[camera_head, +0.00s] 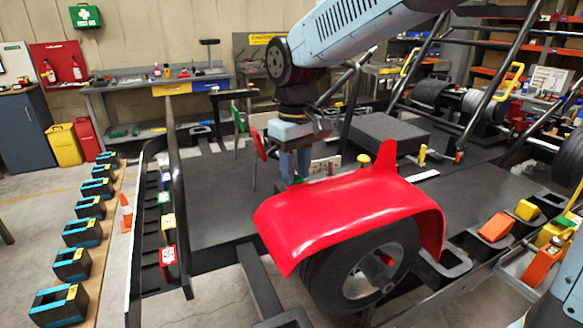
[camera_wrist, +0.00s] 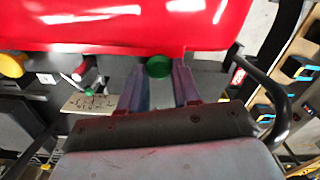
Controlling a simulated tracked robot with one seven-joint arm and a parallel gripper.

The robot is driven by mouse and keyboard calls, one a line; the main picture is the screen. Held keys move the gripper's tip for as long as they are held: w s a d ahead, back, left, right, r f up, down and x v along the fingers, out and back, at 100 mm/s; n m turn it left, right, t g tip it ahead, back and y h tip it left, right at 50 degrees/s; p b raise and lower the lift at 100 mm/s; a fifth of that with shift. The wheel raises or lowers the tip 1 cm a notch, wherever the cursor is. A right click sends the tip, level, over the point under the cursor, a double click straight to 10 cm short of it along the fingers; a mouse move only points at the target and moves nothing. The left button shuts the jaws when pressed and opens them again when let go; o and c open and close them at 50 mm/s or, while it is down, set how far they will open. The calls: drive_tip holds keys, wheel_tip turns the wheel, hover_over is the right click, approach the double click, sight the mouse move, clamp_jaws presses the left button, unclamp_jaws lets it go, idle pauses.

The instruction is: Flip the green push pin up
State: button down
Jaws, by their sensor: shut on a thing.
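A round green push pin head (camera_wrist: 158,66) lies between the tips of my gripper (camera_wrist: 158,78) in the wrist view, beside the edge of the red fender (camera_wrist: 200,25). My gripper's two fingers are shut on it. In the head view my gripper (camera_head: 294,170) points down just behind the red fender (camera_head: 345,205). Only a bit of green (camera_head: 297,180) shows at its tips there. The pin's shaft and base are hidden, so I cannot tell whether it is up or down.
A yellow knob (camera_head: 363,159) stands behind the fender, near a black box (camera_head: 385,130). In the wrist view a smaller green knob (camera_wrist: 90,90) sits by a marked plate (camera_wrist: 88,103). A black bar (camera_wrist: 270,80) curves close to my gripper.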

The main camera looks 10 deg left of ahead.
drive_tip(key=shift+a+r, duration=0.1)
drive_tip(key=shift+r, duration=0.75)
drive_tip(key=c, duration=1.1)
unclamp_jaws()
drive_tip(key=shift+s, duration=0.1)
drive_tip(key=shift+o, duration=0.2)
wheel_tip(320, 180, up, 14)
drive_tip(key=shift+f, duration=0.15)
drive_tip(key=s+d+f+m+t, duration=0.2)
drive_tip(key=s+d+f+m, duration=0.1)
drive_tip(key=d, duration=0.7)
drive_tip(key=s+d+f+m+t, duration=0.1)
drive_tip(key=s+d+f+m, duration=0.2)
drive_tip(key=d, duration=0.7)
drive_tip(key=s+d+f+m+t, duration=0.2)
drive_tip(key=s+d+f+m, duration=0.1)
drive_tip(key=d, duration=0.7)
wheel_tip(320, 180, down, 3)
drive_tip(key=shift+s+r+t, duration=0.15)
drive_tip(key=shift+s+t, duration=0.15)
drive_tip(key=shift+s, duration=0.45)
